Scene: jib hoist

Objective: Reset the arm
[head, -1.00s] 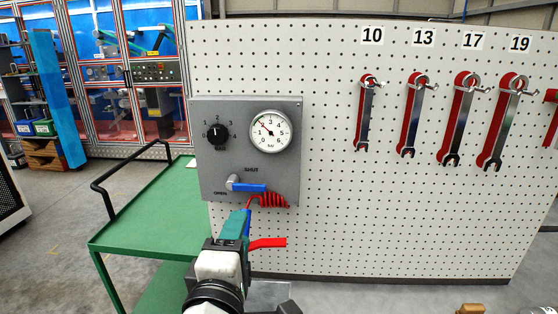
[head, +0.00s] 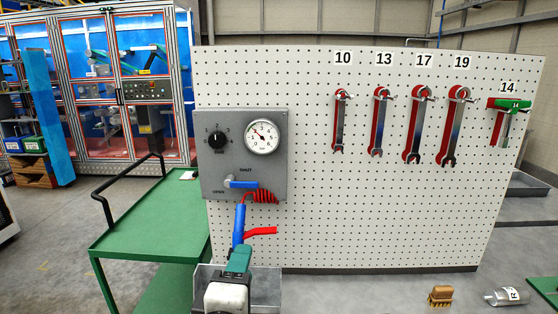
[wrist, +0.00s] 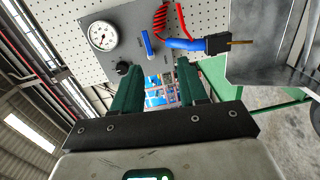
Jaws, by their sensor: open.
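My gripper (head: 239,252) has teal fingers and shows at the bottom of the head view, in front of the pegboard. In the wrist view its two fingers (wrist: 160,78) stand apart with nothing between them. A blue air gun (head: 238,224) with a red lever (head: 261,231) hangs below the grey panel (head: 277,181), just beyond my fingertips in the head view. In the wrist view the blue air gun (wrist: 186,44) lies above and right of the fingers, apart from them. A coiled red hose (head: 262,196) runs beside it.
The panel carries a black knob (head: 217,141), a gauge (head: 262,136) and a blue-handled valve lever (head: 241,184). Wrenches hang on the pegboard (head: 350,220). A green cart (head: 150,226) stands left. A grey metal bin (head: 265,287) is beside my gripper. A brush (head: 440,296) and canister (head: 508,296) lie right.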

